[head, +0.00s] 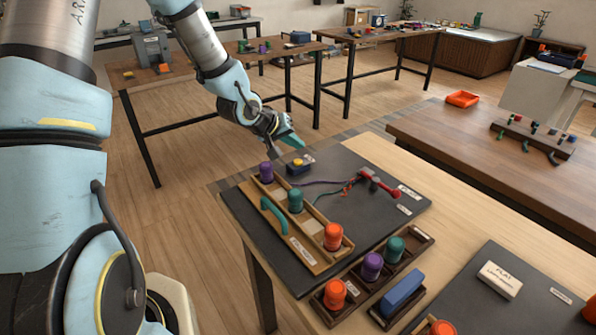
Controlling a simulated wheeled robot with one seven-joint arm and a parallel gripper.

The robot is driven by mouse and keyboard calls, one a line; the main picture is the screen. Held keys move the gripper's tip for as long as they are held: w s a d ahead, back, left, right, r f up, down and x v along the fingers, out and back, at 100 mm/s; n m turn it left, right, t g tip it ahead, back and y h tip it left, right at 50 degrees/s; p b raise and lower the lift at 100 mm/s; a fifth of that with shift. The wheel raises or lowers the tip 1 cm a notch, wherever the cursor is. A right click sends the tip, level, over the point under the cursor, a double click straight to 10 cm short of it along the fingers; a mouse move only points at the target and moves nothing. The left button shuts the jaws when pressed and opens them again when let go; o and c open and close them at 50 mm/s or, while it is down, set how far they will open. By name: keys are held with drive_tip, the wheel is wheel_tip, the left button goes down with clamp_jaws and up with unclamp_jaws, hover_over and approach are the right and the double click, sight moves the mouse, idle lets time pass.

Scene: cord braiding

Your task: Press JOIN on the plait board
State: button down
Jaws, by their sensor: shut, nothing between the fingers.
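The plait board (405,222) is a dark slab on the light wooden table. A small blue box with a yellow button on top (297,163) sits near its far left corner, with a pale label beside it; I cannot read whether it says JOIN. A wooden rack (318,262) on the board holds a purple spool (266,172), a green spool (295,201) and an orange spool (333,236). Purple and green cords run to a red clamp (379,185).
A second dark board (520,318) lies at the lower right. Another table (490,160) stands at right.

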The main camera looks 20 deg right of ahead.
sight(301, 160)
drive_tip(key=shift+f+b, duration=0.45)
drive_tip(key=shift+f, duration=0.8)
drive_tip(key=shift+f, duration=0.15)
idle(0.9)
drive_tip(key=shift+f, duration=0.3)
drive_tip(key=shift+f+b, duration=0.55)
idle(0.8)
drive_tip(key=shift+r, duration=0.15)
drive_tip(key=shift+r+p, duration=0.85)
drive_tip(key=shift+p, duration=0.1)
drive_tip(key=shift+r, duration=0.1)
wheel_tip(301, 160, up, 5)
drive_tip(key=p, duration=0.4)
drive_tip(key=shift+p, duration=0.35)
